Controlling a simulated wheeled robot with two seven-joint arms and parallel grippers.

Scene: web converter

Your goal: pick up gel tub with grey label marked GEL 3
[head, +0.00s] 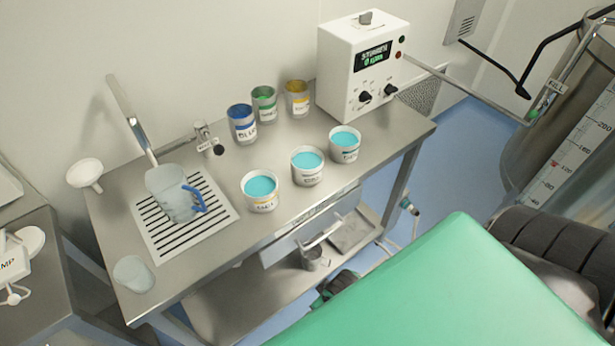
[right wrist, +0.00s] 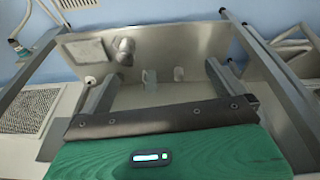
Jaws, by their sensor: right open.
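Three tubs of turquoise gel stand in a slanted row along the front of the steel table. The middle tub (head: 307,167) has a pale greyish label whose print I cannot read surely. The left tub (head: 261,191) has an orange mark on its label, and the right tub (head: 344,145) a dark green one. My right gripper (right wrist: 160,92) is open and empty, its two grey fingers wide apart. In the head view only a dark part of it shows beyond my green arm, lower than the tabletop and in front of the table. My left gripper is out of view.
Blue (head: 242,125), green (head: 264,105) and yellow (head: 297,100) pots stand behind the tubs. A white control box (head: 350,75) stands back right. A clear jug (head: 172,195) stands on a slotted drain (head: 160,238) at left. A lower shelf (head: 225,305) holds items.

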